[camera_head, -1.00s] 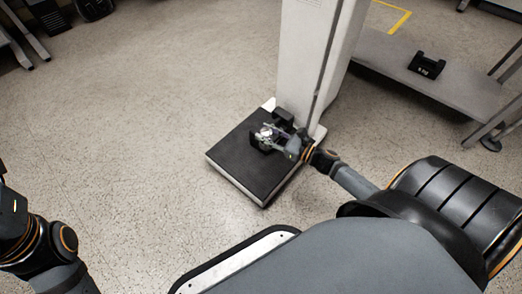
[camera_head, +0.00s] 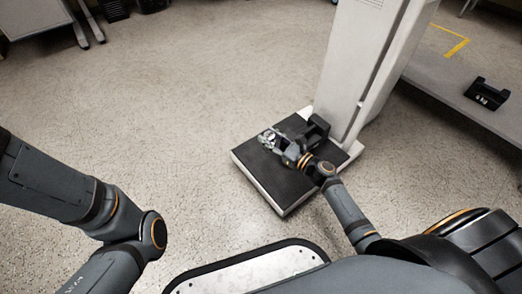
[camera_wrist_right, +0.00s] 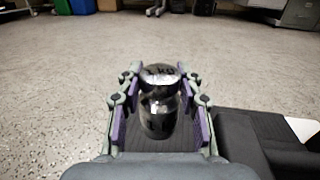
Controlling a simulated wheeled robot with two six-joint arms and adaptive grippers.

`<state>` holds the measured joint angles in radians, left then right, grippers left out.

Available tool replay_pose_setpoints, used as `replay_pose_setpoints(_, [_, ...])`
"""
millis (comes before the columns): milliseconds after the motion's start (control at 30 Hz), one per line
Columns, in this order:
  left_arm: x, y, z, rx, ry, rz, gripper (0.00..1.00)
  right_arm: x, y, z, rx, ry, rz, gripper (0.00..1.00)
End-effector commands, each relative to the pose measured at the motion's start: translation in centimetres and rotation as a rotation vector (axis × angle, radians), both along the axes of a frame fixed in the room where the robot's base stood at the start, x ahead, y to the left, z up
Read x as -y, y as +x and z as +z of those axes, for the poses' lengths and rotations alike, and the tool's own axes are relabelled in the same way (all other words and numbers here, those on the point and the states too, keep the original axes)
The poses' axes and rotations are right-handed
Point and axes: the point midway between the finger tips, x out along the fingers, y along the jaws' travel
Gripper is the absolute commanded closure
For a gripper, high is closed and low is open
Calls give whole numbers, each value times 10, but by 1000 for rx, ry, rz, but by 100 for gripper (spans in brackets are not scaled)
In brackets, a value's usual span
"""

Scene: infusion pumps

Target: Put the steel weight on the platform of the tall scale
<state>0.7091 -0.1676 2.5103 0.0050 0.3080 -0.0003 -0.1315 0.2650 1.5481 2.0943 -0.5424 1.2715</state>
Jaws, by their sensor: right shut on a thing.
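The steel weight (camera_wrist_right: 160,105) is a shiny cylinder with a narrower neck and dark markings, upright in the right wrist view. My right gripper (camera_wrist_right: 156,108) is shut on it, one finger on each side. In the head view the steel weight (camera_head: 268,138) and right gripper (camera_head: 274,142) are over the far left part of the black platform (camera_head: 275,185) of the tall scale (camera_head: 355,60). I cannot tell whether the weight touches the platform. My left arm shows at the left, but its gripper is out of view.
A black block-shaped object (camera_head: 316,130) sits on the platform by the column, right of my right gripper; it also shows in the wrist view (camera_wrist_right: 270,145). Another black block (camera_head: 487,93) lies on a grey low surface (camera_head: 440,75) at right. The floor left of the scale is clear.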

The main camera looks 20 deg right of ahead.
Motion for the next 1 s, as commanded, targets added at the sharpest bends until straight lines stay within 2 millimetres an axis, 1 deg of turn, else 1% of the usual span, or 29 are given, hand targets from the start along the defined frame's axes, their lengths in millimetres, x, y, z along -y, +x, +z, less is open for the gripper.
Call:
replay_pose_setpoints(33, [-1,-7,-8,17,-3,-10,100,-5,6,-11,7,5,1,100])
replay_pose_setpoints(67, [-1,-4,-15,10,-2,-7,100,-8,9,-17,7,5,1,100])
replay_pose_setpoints(133, [-1,-4,-21,9,-2,-5,100,-13,14,-24,7,4,1,100])
replay_pose_setpoints(233, [-1,-4,-25,8,-2,-4,100,-18,19,-30,7,4,1,100])
replay_pose_setpoints(433, [0,-4,-26,8,-2,-2,100,-20,21,-30,7,3,1,100])
replay_pose_setpoints(533, [0,-4,-33,9,-2,-2,100,-23,24,-38,7,3,1,100])
replay_pose_setpoints(600, [0,-4,-42,9,-2,-1,100,-26,27,-49,6,4,1,100])
replay_pose_setpoints(700, [0,-4,-57,10,-3,0,100,-25,26,-68,4,3,2,100])
replay_pose_setpoints(733, [0,-4,-60,10,-3,0,100,-25,26,-71,5,3,2,100])
replay_pose_setpoints(1000, [0,-3,-58,7,-3,1,100,-25,26,-69,7,3,2,100])
